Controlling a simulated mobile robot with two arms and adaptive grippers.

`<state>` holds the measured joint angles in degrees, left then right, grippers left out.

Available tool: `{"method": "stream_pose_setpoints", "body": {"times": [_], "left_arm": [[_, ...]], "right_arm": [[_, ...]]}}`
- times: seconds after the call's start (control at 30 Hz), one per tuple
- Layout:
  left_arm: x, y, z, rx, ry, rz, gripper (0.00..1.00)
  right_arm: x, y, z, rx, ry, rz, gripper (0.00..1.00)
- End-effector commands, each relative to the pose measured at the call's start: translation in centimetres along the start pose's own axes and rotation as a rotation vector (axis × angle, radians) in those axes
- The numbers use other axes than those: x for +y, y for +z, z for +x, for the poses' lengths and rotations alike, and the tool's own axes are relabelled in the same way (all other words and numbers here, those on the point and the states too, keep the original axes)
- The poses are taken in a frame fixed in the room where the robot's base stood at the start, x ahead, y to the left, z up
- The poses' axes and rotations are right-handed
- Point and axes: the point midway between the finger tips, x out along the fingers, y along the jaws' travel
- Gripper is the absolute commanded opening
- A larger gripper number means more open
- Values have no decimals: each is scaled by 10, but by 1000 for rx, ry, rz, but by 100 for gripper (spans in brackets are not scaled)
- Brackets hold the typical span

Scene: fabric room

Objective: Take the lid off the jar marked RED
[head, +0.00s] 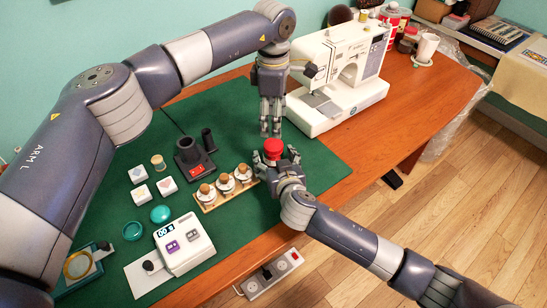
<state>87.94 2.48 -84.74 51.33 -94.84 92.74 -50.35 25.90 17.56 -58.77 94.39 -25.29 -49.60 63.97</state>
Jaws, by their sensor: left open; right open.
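A bright red lid (273,146) shows near the right edge of the green mat (300,150). The jar under it is mostly hidden by my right gripper, and no RED marking is readable. My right gripper (275,157) is open, with its fingers around or beside the jar just below the lid; contact cannot be told. My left gripper (270,133) is open and points down, just above and behind the red lid in the picture. Nothing shows between its fingers.
A wooden rack (209,208) with small corked jars stands left of my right gripper. A black holder (194,160), white tiles (139,175) and a white device (185,243) with a display lie further left. A sewing machine (340,75) stands behind. Bare wooden table (400,130) lies right.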

Motion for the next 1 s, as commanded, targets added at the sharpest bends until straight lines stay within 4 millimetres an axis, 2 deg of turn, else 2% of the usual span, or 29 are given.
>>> {"method": "stream_pose_setpoints", "body": {"times": [0.2, 0.5, 0.8, 0.87, 1.0], "left_arm": [[0, 0, 0, 0, 0, 0, 59], [0, 0, 0, 0, 0, 0, 59], [0, 0, 0, 0, 0, 0, 59], [0, 0, 0, 0, 0, 1, 51], [0, 0, 0, 0, 0, 50, 51]], "right_arm": [[0, 0, 14, 0, 0, 1, 70], [0, 0, 15, 0, 0, 1, 70], [0, 0, 15, -1, 0, 1, 3], [0, 0, 15, -1, 0, 1, 0], [0, 0, 15, -1, 0, 1, 0]]}}
